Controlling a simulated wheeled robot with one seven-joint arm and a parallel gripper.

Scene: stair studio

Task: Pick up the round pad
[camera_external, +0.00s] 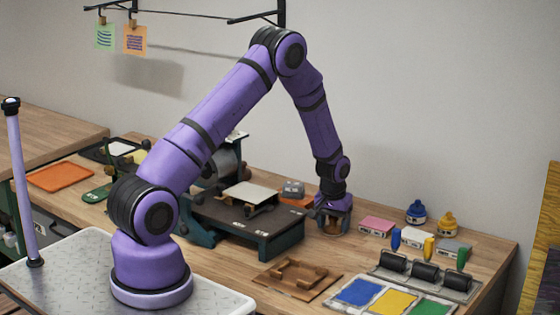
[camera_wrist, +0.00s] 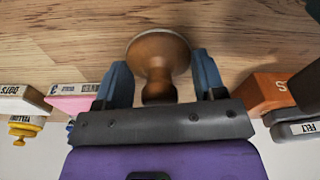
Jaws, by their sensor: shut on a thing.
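The round pad (camera_wrist: 158,50) is a brown wooden disc with a pale rim and a narrower turned handle. It shows in the wrist view between the two blue fingers of my gripper (camera_wrist: 161,66). My gripper is shut on it, with the handle between the fingers. In the external view my gripper (camera_external: 333,206) points down at the back of the workbench, with the pad (camera_external: 334,229) partly hidden beneath it. The pad is at or very close to the bench top; I cannot tell whether it touches.
A pink block (camera_external: 376,226) and blue (camera_external: 416,211) and yellow (camera_external: 447,222) bottles stand right of my gripper. An orange block (camera_external: 297,201) and a dark press (camera_external: 246,222) are left. A wooden frame (camera_external: 297,278) and ink tray with rollers (camera_external: 425,275) lie in front.

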